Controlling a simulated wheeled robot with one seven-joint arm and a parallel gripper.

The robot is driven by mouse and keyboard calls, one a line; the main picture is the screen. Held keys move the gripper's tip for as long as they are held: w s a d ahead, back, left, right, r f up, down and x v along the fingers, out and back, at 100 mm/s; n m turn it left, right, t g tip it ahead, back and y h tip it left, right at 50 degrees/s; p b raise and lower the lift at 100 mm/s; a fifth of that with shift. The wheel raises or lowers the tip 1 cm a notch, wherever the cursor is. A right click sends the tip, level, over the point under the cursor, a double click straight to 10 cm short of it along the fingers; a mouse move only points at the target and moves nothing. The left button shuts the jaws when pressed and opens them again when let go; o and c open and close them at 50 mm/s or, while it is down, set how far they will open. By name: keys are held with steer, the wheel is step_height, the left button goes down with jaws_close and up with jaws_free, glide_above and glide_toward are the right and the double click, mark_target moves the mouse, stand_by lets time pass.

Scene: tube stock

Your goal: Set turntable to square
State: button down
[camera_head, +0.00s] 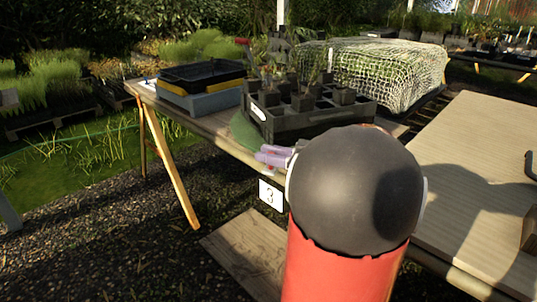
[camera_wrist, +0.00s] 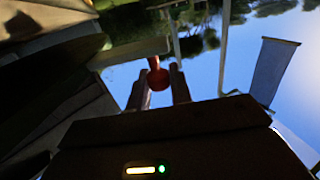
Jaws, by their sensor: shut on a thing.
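A dark crate (camera_head: 317,121) with several potted plants stands on the long bench. A green rounded surface (camera_head: 243,132) shows at its left corner and looks like the turntable's edge; most of it is hidden under the crate and behind my arm. The crate's near left side looks skewed to the bench's front edge. In the wrist view my gripper (camera_wrist: 159,88) is shut on a round red knob (camera_wrist: 158,75) between its two fingers.
Blue and black trays (camera_head: 200,84) stand at the bench's left end. A netted block (camera_head: 380,72) stands behind the crate. A white card marked 3 (camera_head: 271,194) hangs at the bench front. Another wooden table (camera_head: 480,165) is on the right. Gravel (camera_head: 130,230) lies open at left.

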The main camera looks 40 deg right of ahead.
steer(key=c, duration=1.3)
jaws_free()
step_height(320, 180, up, 20)
steer(key=p, duration=0.1)
